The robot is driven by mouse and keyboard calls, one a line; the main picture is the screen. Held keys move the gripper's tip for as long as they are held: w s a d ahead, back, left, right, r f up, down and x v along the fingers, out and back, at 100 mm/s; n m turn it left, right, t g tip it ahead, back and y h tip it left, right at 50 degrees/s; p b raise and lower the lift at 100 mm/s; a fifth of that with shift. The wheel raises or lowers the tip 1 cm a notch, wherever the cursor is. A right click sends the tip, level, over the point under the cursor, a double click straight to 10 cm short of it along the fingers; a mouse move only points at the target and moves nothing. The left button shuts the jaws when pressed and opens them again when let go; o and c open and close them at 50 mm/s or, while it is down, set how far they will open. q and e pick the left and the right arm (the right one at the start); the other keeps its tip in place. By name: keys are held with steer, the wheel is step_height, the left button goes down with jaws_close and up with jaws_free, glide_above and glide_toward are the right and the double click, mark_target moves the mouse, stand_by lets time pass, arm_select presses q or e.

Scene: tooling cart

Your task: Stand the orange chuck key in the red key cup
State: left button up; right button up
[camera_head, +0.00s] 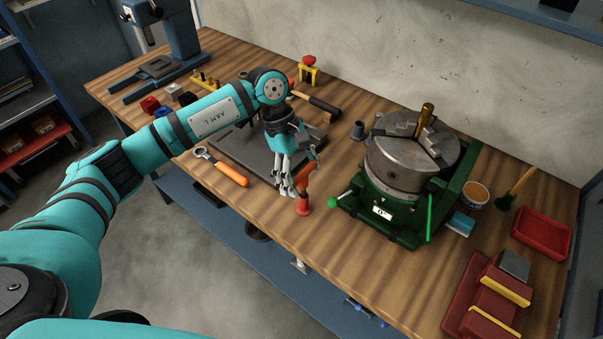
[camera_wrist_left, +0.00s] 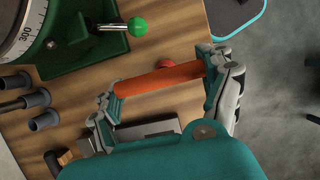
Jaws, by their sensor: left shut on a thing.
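The orange chuck key (camera_head: 306,175) is held by my left gripper (camera_head: 288,187) above the workbench and looks tilted in the head view. In the left wrist view the orange bar (camera_wrist_left: 160,78) runs across between the two fingers of the left gripper (camera_wrist_left: 162,88), which is shut on it. The red key cup (camera_head: 304,206) stands on the bench near its front edge, just below the key. Whether the key's lower end is inside the cup or only over it, I cannot tell. My right gripper is not in view.
A green-based chuck fixture (camera_head: 395,165) stands close to the right, with green-knobbed levers. A dark plate (camera_head: 240,150) lies behind the gripper. An orange-handled wrench (camera_head: 232,174) lies to the left.

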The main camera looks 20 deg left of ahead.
arm_select(q)
steer(key=o, duration=1.6)
steer(key=shift+r, duration=0.1)
steer(key=shift+r+p, duration=0.8)
steer(key=shift+r, duration=2.15)
